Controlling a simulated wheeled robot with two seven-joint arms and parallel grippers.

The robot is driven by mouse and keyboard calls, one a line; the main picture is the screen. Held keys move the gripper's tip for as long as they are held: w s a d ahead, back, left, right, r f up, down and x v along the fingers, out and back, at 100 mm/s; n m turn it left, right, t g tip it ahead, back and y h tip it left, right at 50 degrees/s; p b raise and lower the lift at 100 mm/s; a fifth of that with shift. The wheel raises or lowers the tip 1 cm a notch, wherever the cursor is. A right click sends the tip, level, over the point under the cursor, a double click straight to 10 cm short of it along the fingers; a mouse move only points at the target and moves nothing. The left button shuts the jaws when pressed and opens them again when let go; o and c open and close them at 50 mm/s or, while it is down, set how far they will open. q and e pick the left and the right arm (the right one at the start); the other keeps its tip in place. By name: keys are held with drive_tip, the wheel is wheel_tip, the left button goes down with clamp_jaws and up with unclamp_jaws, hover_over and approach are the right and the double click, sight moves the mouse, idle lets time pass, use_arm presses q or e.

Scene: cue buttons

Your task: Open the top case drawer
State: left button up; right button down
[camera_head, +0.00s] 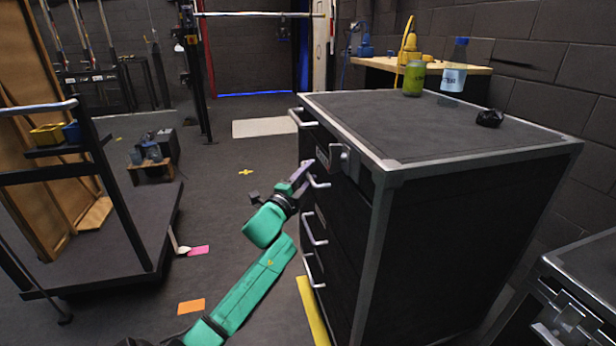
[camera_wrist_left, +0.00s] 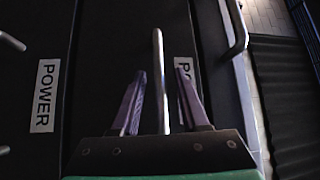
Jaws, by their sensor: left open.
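The black case (camera_head: 470,220) with silver edges stands right of centre in the head view, its drawer front facing left. The top drawer's handle (camera_head: 303,119) is a silver bar near the case's upper edge. A second handle (camera_head: 319,182) sits below it. My left gripper (camera_head: 306,174) is at this second handle. In the left wrist view, a silver handle bar (camera_wrist_left: 158,60) stands between the two open fingers of the left gripper (camera_wrist_left: 161,85), with gaps visible on both sides. I cannot tell how deep the bar sits between them. My right gripper is out of view.
Two lower handles (camera_head: 315,232) are on the same front. A cart (camera_head: 110,240) stands left, with open floor between.

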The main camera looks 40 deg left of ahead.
use_arm(q)
clamp_jaws()
drive_tip(key=shift+f, duration=0.1)
idle(1.2)
